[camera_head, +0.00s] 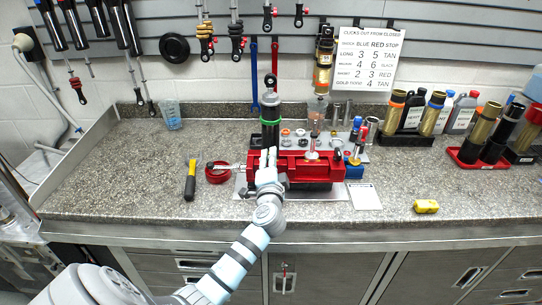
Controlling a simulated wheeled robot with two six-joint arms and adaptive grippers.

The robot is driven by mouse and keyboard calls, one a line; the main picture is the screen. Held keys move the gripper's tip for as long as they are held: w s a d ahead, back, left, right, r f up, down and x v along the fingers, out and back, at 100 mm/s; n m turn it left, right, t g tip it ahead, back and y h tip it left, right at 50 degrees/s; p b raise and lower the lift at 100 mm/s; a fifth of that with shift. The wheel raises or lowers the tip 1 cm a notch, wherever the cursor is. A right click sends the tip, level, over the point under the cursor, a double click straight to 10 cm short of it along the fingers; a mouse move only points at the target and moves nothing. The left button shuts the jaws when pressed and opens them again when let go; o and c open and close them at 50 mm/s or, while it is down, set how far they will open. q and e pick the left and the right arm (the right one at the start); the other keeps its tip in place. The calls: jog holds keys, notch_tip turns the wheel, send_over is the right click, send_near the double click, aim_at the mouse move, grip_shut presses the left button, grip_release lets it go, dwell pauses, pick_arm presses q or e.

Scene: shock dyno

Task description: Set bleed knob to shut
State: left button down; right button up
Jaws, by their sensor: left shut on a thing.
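A black shock (271,105) with a green ring stands upright in a red vise (318,171) in the middle of the bench. My left gripper (268,158) reaches up from the front to the foot of this shock. Its fingers are shut on a small part there, which they hide. I cannot make out the bleed knob or its setting; it may be behind the fingers. My right gripper is not in view.
Bottles and shocks in trays (405,139) fill the back right.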

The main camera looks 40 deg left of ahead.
pick_arm(q)
jog(key=shift+m+p, duration=0.7)
jog(key=shift+m, duration=1.3)
jog(key=c, duration=1.5)
grip_release()
jog(key=shift+d, duration=0.1)
jog(key=v, duration=1.2)
jog(key=shift+w, duration=0.1)
